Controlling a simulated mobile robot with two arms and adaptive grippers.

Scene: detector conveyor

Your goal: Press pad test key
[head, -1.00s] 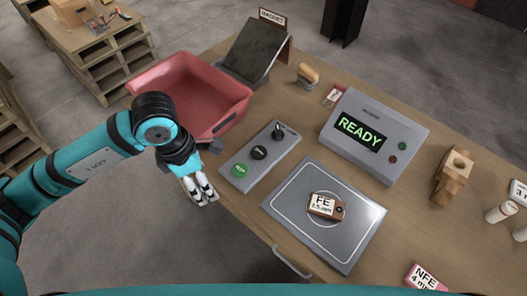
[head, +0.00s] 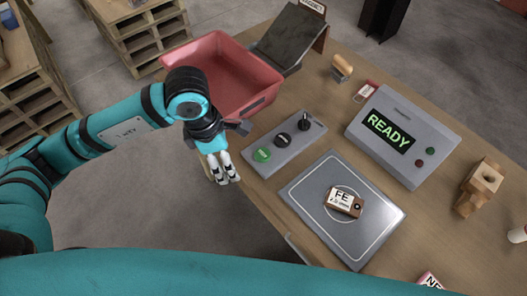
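A grey key panel (head: 294,133) lies on the table with a green key (head: 262,155), a black key (head: 283,140) and a black knob or switch (head: 304,122). The key lettering is too small to read. My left gripper (head: 229,181) is left of and nearer than the green key, close to the table's front edge, apart from the panel. Its fingers are together and hold nothing visible. A metal pad (head: 320,220) bears a small wooden block labelled FE (head: 344,203). The display box (head: 403,136) reads READY in green.
A red tray (head: 222,75) stands behind my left gripper. A dark sloped stand (head: 291,38), a wooden-handled stamp (head: 342,68) and a wooden piece (head: 480,187) are also on the table. A handle (head: 297,248) shows at the front edge.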

